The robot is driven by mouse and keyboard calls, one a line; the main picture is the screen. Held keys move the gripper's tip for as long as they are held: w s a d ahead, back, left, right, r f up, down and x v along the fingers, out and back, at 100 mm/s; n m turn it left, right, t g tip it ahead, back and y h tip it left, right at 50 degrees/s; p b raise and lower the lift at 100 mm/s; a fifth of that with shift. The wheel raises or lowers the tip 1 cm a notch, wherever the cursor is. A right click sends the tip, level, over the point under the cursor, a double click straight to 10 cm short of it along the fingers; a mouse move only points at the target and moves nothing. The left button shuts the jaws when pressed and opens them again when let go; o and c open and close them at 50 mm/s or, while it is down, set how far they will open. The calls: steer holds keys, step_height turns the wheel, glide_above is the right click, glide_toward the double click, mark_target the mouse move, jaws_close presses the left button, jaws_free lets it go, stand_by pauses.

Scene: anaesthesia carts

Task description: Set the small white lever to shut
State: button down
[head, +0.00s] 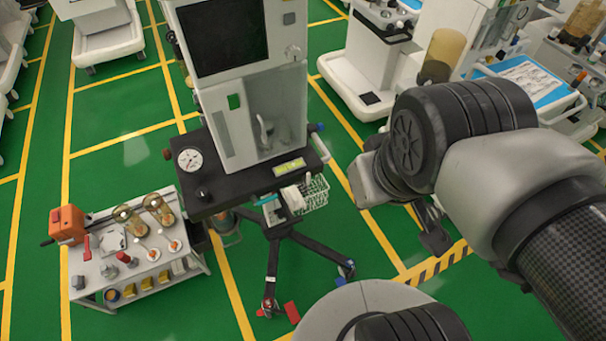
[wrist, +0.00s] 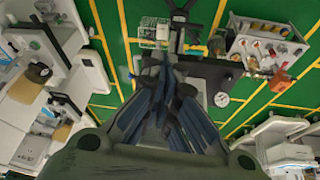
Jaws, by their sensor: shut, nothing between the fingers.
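The anaesthesia machine (head: 225,130) stands upright left of centre in the head view, with a dark screen and a black shelf. A small pale lever-like part (head: 262,132) shows on its front, but I cannot tell for sure that it is the white lever, or how it is set. My gripper (head: 434,238) is right of the machine, apart from it and pointing down. Its fingers are shut and empty; they also show in the wrist view (wrist: 170,85), which looks down past them to the floor and the machine's shelf. The lever cannot be made out there.
A small white cart (head: 140,268) with an orange device (head: 67,225) and bottles stands at the left. A wire basket (head: 313,194) hangs at the shelf's right side. Other machines (head: 365,60) stand behind at the right. Green floor is free between them.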

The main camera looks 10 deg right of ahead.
steer(key=w+a+f+n+g+h, duration=0.1)
steer(key=w+a+f+n, duration=0.1)
steer(key=w+f+n, duration=0.35)
steer(key=w+a+f+n+g, duration=0.1)
steer(key=w+a+f+n, duration=0.2)
steer(key=w+n, duration=0.6)
steer(key=w+a+f+n+g+h, duration=0.1)
steer(key=w+a+f+n, duration=0.3)
steer(key=f, duration=0.4)
steer(key=w+a+f+n, duration=0.3)
steer(key=w+f, duration=0.2)
steer(key=f, duration=0.2)
steer(key=shift+n, duration=0.35)
steer(key=shift+w+d+f+b, duration=0.45)
steer(key=shift+d+f+b, duration=0.35)
steer(key=shift+f, duration=0.95)
steer(key=shift+w+d+f+b, duration=0.5)
steer(key=shift+d+f, duration=0.5)
steer(key=shift+f, duration=0.8)
steer(key=shift+w+d+f+b, duration=0.55)
steer(key=shift+d+f, duration=0.35)
steer(key=shift+f, duration=0.85)
